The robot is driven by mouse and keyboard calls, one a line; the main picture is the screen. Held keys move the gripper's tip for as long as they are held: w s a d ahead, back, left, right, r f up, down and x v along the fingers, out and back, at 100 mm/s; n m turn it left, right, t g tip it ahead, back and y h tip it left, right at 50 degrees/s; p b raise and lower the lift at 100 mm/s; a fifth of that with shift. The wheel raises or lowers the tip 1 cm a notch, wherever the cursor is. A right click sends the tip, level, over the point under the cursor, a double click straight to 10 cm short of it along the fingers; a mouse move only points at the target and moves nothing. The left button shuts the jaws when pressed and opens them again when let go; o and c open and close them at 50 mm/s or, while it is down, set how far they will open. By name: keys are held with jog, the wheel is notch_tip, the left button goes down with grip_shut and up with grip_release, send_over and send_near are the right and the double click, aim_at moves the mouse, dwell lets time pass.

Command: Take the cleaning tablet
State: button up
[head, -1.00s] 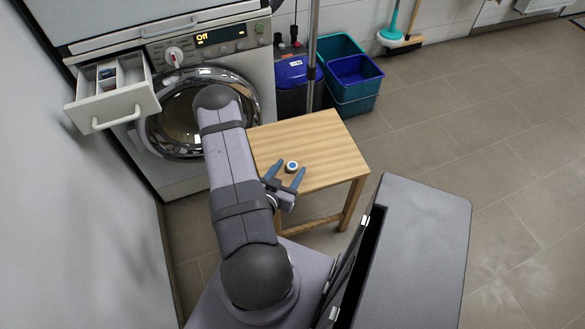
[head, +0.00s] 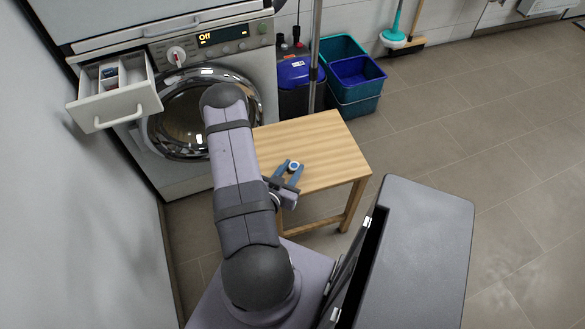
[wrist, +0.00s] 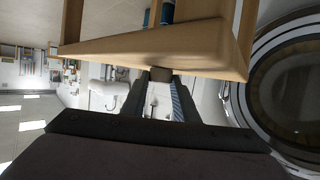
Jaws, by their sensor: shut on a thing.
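The cleaning tablet (head: 293,165) is a small round piece with a pale rim and a dark blue centre. It is at the small wooden table (head: 325,150), over its left part in the head view. My gripper (head: 290,168) has its two blue fingers on either side of the tablet and is shut on it. In the wrist view the tablet (wrist: 160,74) is a small brownish block between the fingertips, partly hidden and in shade. I cannot tell whether it still touches the tabletop.
A blue bin (head: 355,70) and a teal bin (head: 340,46) stand behind the table. Open floor (head: 480,120) lies to the right.

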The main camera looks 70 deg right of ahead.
notch_tip(320, 180, up, 10)
jog(key=p, duration=0.2)
dwell(0.3)
